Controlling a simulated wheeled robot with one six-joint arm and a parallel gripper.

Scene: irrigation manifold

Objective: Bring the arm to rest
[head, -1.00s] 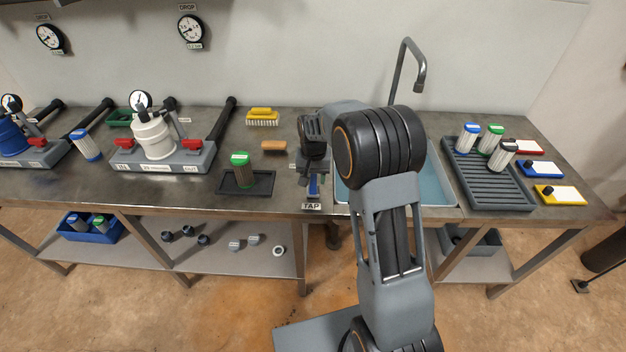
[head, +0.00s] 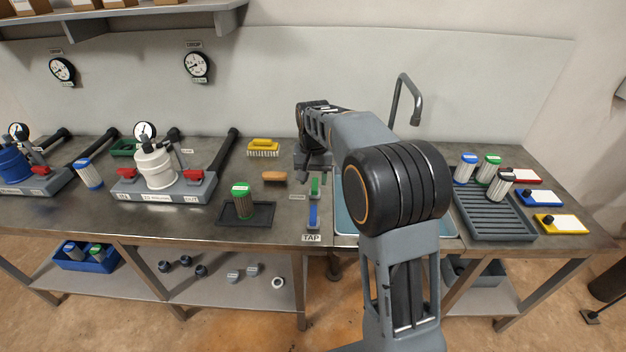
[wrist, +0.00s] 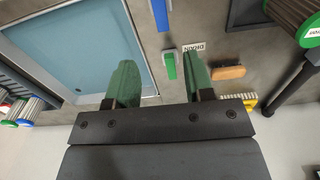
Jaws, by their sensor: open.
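My gripper (wrist: 160,80) shows in the wrist view with its two green fingers apart and nothing between them. The green handle (wrist: 169,65) and the blue handle (wrist: 160,15) also show in the wrist view, apart from the fingers.
The sink (wrist: 75,45) lies beside the handles. A tan block (head: 274,177), a yellow brush (head: 263,147) and a green-capped filter on a dark tray (head: 232,222) stand to the left. A ribbed rack (head: 492,212) with several filters is at the right. A curved faucet (head: 405,95) rises behind the sink.

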